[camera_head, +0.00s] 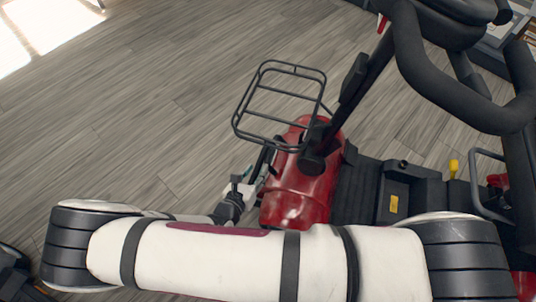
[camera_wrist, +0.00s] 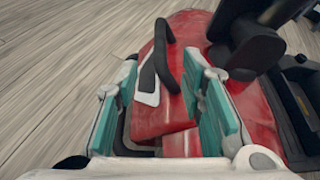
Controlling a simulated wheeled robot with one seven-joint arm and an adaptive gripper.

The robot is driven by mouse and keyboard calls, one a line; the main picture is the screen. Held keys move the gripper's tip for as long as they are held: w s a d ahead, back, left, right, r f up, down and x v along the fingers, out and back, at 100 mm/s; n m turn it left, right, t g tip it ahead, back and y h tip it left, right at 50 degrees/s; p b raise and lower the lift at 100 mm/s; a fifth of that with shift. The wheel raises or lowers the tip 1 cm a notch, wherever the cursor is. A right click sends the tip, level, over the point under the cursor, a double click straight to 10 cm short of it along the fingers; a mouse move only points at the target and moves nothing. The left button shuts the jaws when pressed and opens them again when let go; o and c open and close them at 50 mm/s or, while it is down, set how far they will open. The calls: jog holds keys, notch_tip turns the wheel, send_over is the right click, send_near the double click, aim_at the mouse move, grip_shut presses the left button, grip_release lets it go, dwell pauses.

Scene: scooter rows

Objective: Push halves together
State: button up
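A red and black mobility scooter stands on the wood floor. Its red front half (camera_head: 300,190) is in the middle of the head view and fills much of the wrist view (camera_wrist: 245,110). I cannot tell whether the halves touch. My gripper (camera_head: 248,188) is at the left side of the red front. In the wrist view my gripper (camera_wrist: 161,72) is open, its teal pads apart, with a black loop handle (camera_wrist: 165,52) showing between them; contact is unclear.
A black wire basket (camera_head: 280,100) stands out from the front half. The tiller (camera_head: 360,80) rises to black handlebars (camera_head: 455,95) at upper right. The wood floor (camera_head: 130,110) to the left is clear. My white arm covers the bottom of the head view.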

aim_at(269, 153)
jog(key=b+x, duration=0.3)
jog(key=x, duration=0.7)
jog(key=shift+w+d+f+b, duration=0.2)
jog(key=shift+w+b, duration=0.1)
jog(key=shift+b, duration=0.05)
grip_shut()
